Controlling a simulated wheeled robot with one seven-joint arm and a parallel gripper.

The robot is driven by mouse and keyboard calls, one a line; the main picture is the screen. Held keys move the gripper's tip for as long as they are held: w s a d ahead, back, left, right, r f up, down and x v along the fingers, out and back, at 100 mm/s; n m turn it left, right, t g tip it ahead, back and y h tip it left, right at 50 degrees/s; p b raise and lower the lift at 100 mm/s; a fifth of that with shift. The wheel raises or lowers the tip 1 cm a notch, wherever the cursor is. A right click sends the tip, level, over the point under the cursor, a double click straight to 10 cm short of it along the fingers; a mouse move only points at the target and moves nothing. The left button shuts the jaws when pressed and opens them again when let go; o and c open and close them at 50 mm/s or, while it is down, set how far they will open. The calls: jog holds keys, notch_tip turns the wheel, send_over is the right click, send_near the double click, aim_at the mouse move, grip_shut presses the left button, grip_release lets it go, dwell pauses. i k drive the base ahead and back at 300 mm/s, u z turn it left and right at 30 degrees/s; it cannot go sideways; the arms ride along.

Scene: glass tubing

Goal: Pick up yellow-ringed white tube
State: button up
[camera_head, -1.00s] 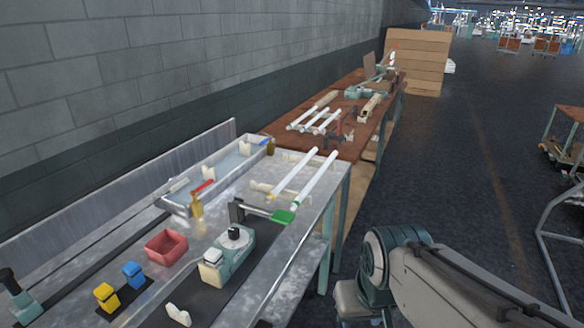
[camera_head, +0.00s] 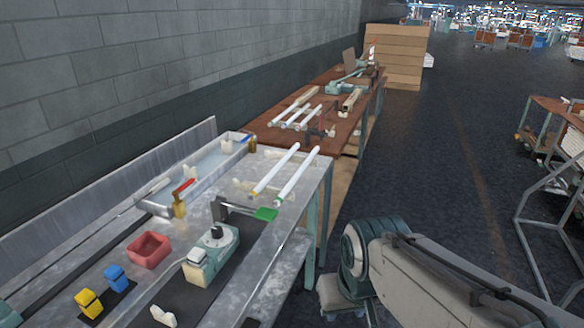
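Two long white tubes lie side by side on the metal bench (camera_head: 275,228), toward its far end. The left one, the yellow-ringed white tube (camera_head: 274,170), has a yellow band at its near end. The right one, a white tube with a green band (camera_head: 298,174), lies apart from it and roughly parallel. My arm is at the lower right, beyond the bench's right edge and away from the tubes. My gripper cannot be made out in this view.
A teal device with a dark knob (camera_head: 213,255) and a green paddle (camera_head: 265,214) stand nearer on the bench. A red bin (camera_head: 148,250) is left of them. More white tubes (camera_head: 293,117) lie on the brown table (camera_head: 262,131) behind. The floor right of the bench is open.

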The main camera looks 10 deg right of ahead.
aim_at(257, 191)
jog(key=z, duration=0.4)
jog(key=k, duration=1)
jog(key=z, duration=0.9)
jog(key=i, duration=1.55)
jog(key=u, duration=0.3)
jog(key=i, duration=1.6)
jog(key=u, duration=1.3)
jog(key=i, duration=0.8)
jog(key=u, duration=1.45)
jog(key=i, duration=0.45)
jog(key=u, duration=0.25)
